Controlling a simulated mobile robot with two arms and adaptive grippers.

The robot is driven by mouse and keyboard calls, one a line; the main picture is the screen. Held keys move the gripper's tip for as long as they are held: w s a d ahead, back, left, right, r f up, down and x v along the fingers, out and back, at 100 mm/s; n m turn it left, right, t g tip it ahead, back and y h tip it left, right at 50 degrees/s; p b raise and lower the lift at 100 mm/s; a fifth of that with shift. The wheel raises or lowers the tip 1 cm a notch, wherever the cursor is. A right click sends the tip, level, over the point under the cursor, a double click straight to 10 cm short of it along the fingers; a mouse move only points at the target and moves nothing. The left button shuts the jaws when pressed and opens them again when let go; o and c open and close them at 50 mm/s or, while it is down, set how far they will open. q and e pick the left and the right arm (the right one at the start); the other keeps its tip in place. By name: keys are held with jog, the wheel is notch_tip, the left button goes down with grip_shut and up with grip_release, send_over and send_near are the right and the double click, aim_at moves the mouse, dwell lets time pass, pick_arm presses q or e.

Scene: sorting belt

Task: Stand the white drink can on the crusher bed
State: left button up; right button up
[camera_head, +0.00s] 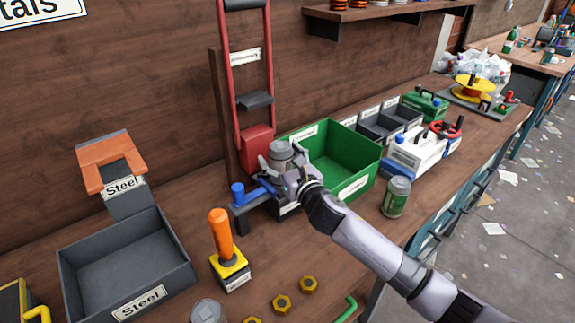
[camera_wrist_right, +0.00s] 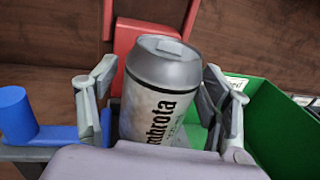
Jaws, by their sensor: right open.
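The white drink can (camera_wrist_right: 160,100) with dark lettering and a grey top stands upright between the fingers of my right gripper (camera_wrist_right: 165,110) in the right wrist view. Both fingers are spread, with a gap showing on each side of the can near its top. In the head view the can's grey top (camera_head: 281,150) shows in front of the red press block (camera_head: 258,143) of the can crusher, above my right gripper (camera_head: 284,180). The gripper hides the can's base and most of the crusher bed, so their contact is not visible. My left gripper is not in view.
A green bin (camera_head: 350,165) stands close right of the crusher, with a green can (camera_head: 396,196) in front. A blue handle (camera_head: 238,193) is at the crusher's left. An orange-handled tool (camera_head: 221,235), a grey Steel bin (camera_head: 180,262) and several brass nuts (camera_head: 282,303) occupy the front.

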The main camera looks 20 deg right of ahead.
jog(key=s+d+b, duration=0.1)
jog(key=s, duration=1.1)
jog(key=shift+d, duration=0.4)
